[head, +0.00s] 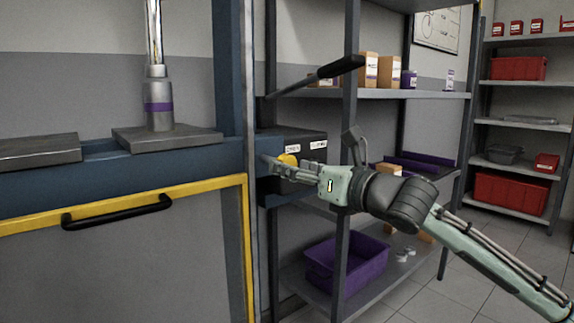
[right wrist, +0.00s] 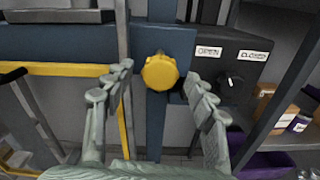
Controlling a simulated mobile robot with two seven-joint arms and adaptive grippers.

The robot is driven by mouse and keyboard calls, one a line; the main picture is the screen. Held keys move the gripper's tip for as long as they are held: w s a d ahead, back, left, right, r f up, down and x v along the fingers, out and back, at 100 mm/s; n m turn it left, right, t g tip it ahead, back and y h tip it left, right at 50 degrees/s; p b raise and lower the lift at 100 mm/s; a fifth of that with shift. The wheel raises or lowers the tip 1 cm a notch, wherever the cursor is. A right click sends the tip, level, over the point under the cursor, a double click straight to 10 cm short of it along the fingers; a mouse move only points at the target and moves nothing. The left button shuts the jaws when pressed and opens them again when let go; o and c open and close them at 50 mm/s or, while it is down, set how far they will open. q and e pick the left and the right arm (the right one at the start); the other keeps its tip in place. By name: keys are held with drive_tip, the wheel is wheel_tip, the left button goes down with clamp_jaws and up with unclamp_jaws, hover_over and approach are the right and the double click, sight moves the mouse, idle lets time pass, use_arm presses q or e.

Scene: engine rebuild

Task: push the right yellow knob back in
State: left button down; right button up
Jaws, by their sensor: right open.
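In the right wrist view the round, ridged knob (right wrist: 160,72) faces the camera between my fingers. My right gripper (head: 274,164) is open, with one finger to each side of the knob (right wrist: 158,76). No contact between fingers and knob can be made out. Only one yellow knob shows. My left gripper is in neither view.
The dark control box (right wrist: 228,74) with "OPEN" and "CLOSED" labels and a small switch sits close right of the knob. A black-gripped lever (head: 340,67) juts out above. A shelf post (head: 349,110) stands near my right wrist. The yellow-edged guard (head: 130,190) is left.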

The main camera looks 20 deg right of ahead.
sight(268, 159)
drive_tip(key=shift+x, duration=1.4)
clamp_jaws()
